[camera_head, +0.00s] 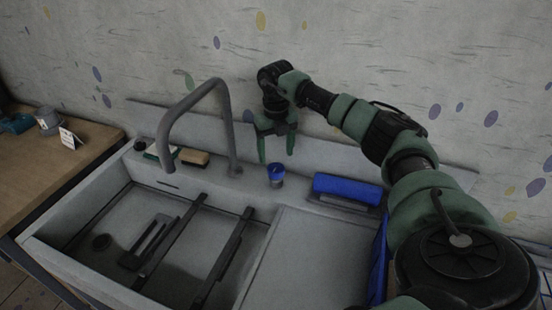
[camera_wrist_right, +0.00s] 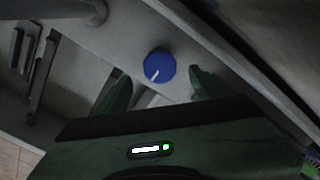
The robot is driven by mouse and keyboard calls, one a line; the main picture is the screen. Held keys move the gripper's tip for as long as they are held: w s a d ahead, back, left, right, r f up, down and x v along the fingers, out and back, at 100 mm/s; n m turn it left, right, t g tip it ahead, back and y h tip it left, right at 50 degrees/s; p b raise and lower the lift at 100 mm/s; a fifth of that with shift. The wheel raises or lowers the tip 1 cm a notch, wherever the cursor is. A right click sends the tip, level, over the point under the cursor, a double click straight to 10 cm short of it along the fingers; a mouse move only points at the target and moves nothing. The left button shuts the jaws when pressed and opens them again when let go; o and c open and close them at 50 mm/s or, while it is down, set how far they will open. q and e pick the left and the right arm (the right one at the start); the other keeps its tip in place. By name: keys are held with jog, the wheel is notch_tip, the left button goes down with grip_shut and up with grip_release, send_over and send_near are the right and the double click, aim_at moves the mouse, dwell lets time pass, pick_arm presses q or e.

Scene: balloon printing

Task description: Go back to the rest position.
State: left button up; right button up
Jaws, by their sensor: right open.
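My right gripper (camera_head: 276,150) is open, with its green fingers pointing down over the back ledge of the sink unit. A blue-topped knob (camera_head: 276,174) stands on the ledge just below the fingertips. In the right wrist view, the open fingers (camera_wrist_right: 154,88) show on either side of the picture, with the round blue knob (camera_wrist_right: 159,66) and its white mark beyond and between them. The gripper holds nothing, and a gap shows between each finger and the knob. My left gripper is not in view.
The sink (camera_head: 75,262) has a tall grey faucet (camera_head: 224,115) and dark bars across its basin. A blue block (camera_head: 347,188) lies right of the knob. A sponge (camera_head: 193,158) sits behind the basin. A wooden counter (camera_head: 40,160) is at left; the wall stands close behind my gripper.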

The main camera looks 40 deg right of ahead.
jog(key=shift+r, duration=1.35)
jog(key=shift+f, duration=0.1)
